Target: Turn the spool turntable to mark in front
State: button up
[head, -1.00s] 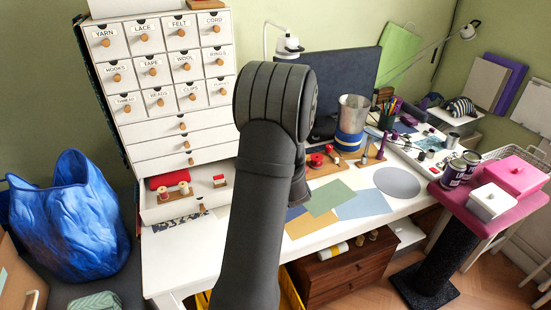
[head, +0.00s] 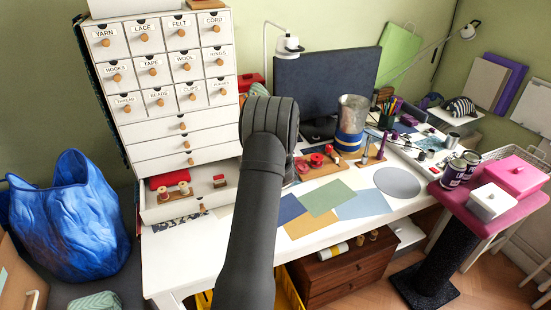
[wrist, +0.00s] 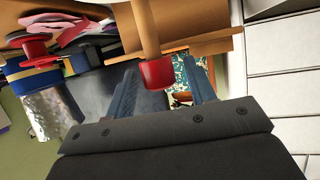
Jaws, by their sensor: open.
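In the wrist view my gripper (wrist: 161,68) is open, with one blue-grey finger on each side of a wooden post with a red tip (wrist: 158,73). The post comes from a brown wooden piece (wrist: 190,22) at the top of that view. I cannot tell whether the fingers touch it. I cannot tell for certain that this is the spool turntable, and no mark is clear. In the head view my own arm hides the gripper and this post. Red spools (head: 316,160) stand just right of the arm on the desk; a red spool shows at the wrist view's left (wrist: 30,45).
A metal can (head: 352,114) stands on blue rolls behind the spools. A white drawer cabinet (head: 170,140) rises left of my arm, with an open drawer (head: 155,212) holding more spools. Coloured sheets (head: 320,198) lie flat on the desk (head: 215,245). A dark monitor (head: 325,80) stands behind.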

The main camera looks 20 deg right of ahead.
grip_shut()
jog(key=shift+w+r+m+g+h, duration=0.1)
jog(key=shift+r+m+g+h, duration=0.1)
jog(key=shift+m+h, duration=0.55)
jog(key=shift+w+r+m+g+h, duration=0.1)
jog(key=shift+m+g+h, duration=0.1)
jog(key=shift+m+h, duration=0.55)
jog(key=shift+m+g+h, duration=0.6)
jog(key=shift+m+h, duration=0.2)
jog(key=shift+h, duration=0.2)
jog(key=shift+c, duration=0.7)
grip_release()
jog(key=shift+s+f, duration=0.1)
jog(key=shift+o, duration=0.7)
jog(key=shift+f, duration=0.1)
jog(key=shift+s, duration=0.1)
